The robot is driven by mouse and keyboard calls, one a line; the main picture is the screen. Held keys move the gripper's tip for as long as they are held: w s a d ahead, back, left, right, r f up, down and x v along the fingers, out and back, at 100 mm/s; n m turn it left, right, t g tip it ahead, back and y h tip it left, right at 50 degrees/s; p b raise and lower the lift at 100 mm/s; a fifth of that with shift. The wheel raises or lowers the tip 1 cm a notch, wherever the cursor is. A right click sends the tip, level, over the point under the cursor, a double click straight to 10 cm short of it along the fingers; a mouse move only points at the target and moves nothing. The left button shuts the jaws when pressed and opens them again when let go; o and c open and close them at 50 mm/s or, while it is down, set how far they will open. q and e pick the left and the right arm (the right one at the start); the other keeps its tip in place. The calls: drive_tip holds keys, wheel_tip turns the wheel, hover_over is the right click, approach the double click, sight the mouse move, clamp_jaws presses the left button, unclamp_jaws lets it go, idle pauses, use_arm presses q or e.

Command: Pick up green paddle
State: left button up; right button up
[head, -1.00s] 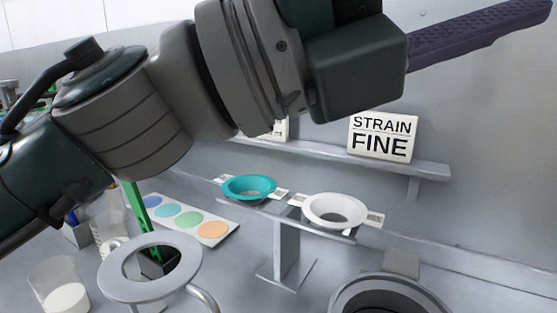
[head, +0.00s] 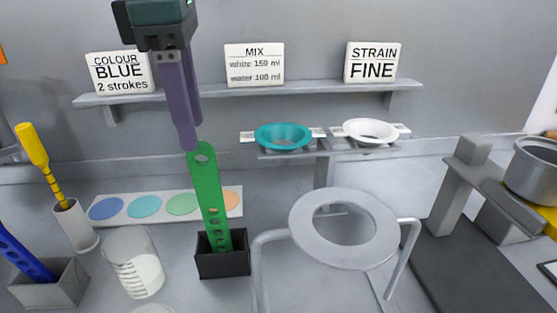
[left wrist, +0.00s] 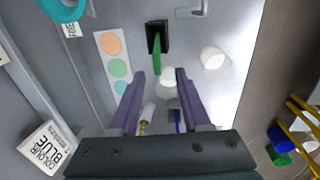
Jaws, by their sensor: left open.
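The paddle (left wrist: 157,54) shows there between and beyond the fingertips. I cannot tell whether a finger touches the paddle. My right gripper is not in view.
A grey ring stand (head: 304,222) is right of the holder. A yellow-handled tool (head: 36,152) and a blue paddle (head: 22,252) stand farther left. Teal (head: 283,137) and white (head: 370,131) strainers sit behind, below signs on a shelf.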

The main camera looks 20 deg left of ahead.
use_arm(q)
drive_tip(key=p, duration=0.1)
approach(210, 199)
drive_tip(key=shift+a+f, duration=0.15)
drive_tip(key=shift+f, duration=0.1)
drive_tip(key=f+p, duration=0.1)
drive_tip(key=f, duration=0.1)
drive_tip(key=w+f, duration=0.1)
drive_tip(key=f, duration=0.2)
drive_tip(key=shift+w+a+f+p, duration=0.15)
drive_tip(key=shift+f+p, duration=0.1)
drive_tip(key=shift+p, duration=0.15)
clamp_jaws()
